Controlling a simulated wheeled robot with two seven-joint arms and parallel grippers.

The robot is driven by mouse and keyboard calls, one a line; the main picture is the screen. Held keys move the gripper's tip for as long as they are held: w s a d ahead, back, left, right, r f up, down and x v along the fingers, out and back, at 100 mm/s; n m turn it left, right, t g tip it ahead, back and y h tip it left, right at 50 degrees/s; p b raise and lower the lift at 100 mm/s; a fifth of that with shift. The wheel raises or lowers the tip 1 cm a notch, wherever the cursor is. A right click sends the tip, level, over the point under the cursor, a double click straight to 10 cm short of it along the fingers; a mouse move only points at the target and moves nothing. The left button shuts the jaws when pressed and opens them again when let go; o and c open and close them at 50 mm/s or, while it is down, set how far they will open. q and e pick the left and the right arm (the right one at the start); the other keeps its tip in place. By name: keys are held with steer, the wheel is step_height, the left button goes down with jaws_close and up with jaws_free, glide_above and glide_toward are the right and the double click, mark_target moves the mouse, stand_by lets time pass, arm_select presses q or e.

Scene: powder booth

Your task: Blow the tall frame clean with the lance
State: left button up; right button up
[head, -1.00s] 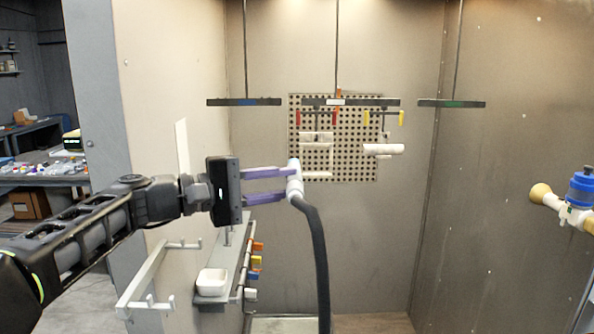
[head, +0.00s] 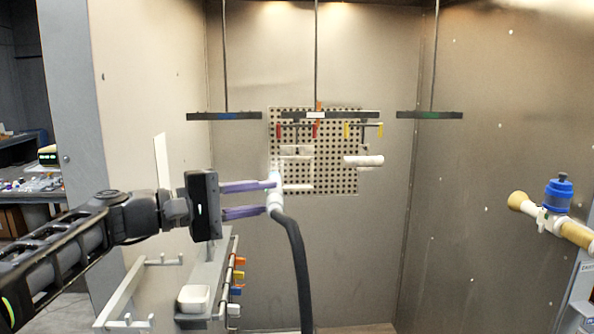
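My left gripper (head: 270,198) comes in from the left with two purple fingers. They are closed around a white tube-like tool, which looks like the lance (head: 275,193). It is held nearly upright, with a thick black hose (head: 298,262) hanging from its lower end. Behind it, the booth's back wall carries a perforated panel (head: 340,158). I cannot make out a part that is clearly the tall frame. My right gripper is out of view.
Three dark bars hang on rods, with blue (head: 224,116), white (head: 315,114) and green (head: 430,115) tags. A blue-capped device (head: 557,197) stands at right. The booth's middle is open.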

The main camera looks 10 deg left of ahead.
arm_select(q)
steer(key=shift+w+r, duration=0.1)
steer(key=w+a+p, duration=0.3)
steer(key=w, duration=0.9)
steer(key=shift+w+a, duration=0.15)
steer(key=shift+w, duration=0.05)
stand_by(0.5)
steer(key=w+d, duration=0.3)
steer(key=d, duration=0.9)
stand_by(1.0)
steer(key=shift+d, duration=0.1)
